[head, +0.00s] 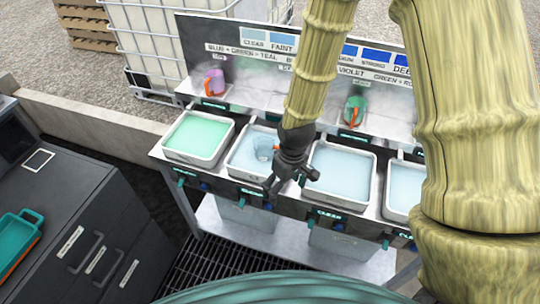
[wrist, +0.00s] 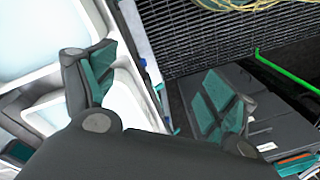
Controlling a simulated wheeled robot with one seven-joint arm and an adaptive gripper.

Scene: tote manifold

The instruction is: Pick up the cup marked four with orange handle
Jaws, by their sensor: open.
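Two cups with orange handles stand on the back shelf in the head view: a purple cup (head: 214,80) at the left and a green cup (head: 355,108) right of the arm. A pale, see-through cup (head: 265,147) is in the second tub; I cannot make out its handle. No number can be read on any cup. My gripper (head: 289,184) is open and empty, pointing down over the front edge between the second and third tubs. In the wrist view its two spread fingers (wrist: 158,92) have no cup between them.
White tubs line the counter: one with green liquid (head: 197,136), then pale blue ones (head: 340,172). A sign board (head: 262,48) stands behind. A dark cabinet (head: 75,215) with a teal tray (head: 15,240) is at left. Floor grating (head: 215,262) lies in front.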

